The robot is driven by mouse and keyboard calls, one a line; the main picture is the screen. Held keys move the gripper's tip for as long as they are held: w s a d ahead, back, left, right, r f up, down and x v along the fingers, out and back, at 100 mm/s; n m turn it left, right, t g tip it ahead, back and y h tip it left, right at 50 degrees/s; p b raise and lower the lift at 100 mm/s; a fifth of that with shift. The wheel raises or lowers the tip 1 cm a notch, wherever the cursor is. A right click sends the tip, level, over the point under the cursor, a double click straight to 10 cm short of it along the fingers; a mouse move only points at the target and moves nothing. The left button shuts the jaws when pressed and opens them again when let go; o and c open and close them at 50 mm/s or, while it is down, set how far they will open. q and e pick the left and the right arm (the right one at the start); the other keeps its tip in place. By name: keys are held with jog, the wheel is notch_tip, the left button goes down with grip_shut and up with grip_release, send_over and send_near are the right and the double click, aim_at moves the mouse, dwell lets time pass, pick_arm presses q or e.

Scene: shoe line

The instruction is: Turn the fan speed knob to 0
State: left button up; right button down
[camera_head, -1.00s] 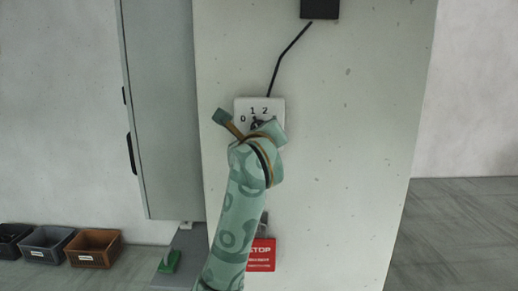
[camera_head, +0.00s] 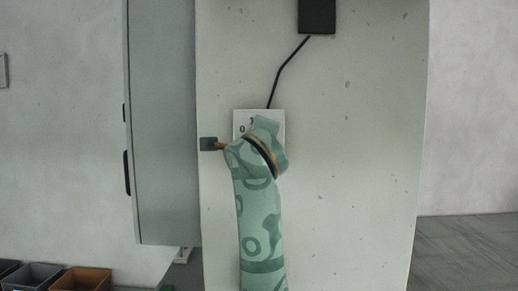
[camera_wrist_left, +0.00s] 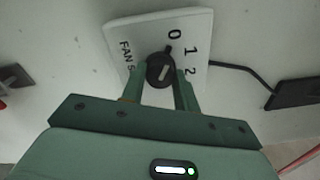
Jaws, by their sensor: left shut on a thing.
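The fan speed plate (camera_head: 239,117) is a white panel on the pale cabinet face, partly covered by my left arm in the head view. The left wrist view shows the plate (camera_wrist_left: 118,35) with the marks 0, 1, 2 and "FAN S…". The round black knob (camera_wrist_left: 157,66) sits on it, with a small black nub towards the 0 and a short pale line. I cannot tell its exact setting. My left gripper (camera_wrist_left: 160,84) is shut on the knob, one finger on each side. The knob is hidden in the head view. My right gripper is not in view.
A black box (camera_head: 317,17) with a cable (camera_head: 281,72) leading to the plate is above. A grey cabinet door (camera_head: 162,130) stands at the left. Bins, including a brown one (camera_head: 83,280), are on the floor at lower left. The cabinet face right of my arm is clear.

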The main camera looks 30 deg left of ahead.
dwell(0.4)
pick_arm(q)
jog(key=o, duration=1)
jog(key=shift+a, duration=0.1)
jog(key=shift+c, duration=0.2)
jog(key=b+v, duration=0.1)
jog(key=v, duration=1.5)
jog(key=shift+d, duration=0.2)
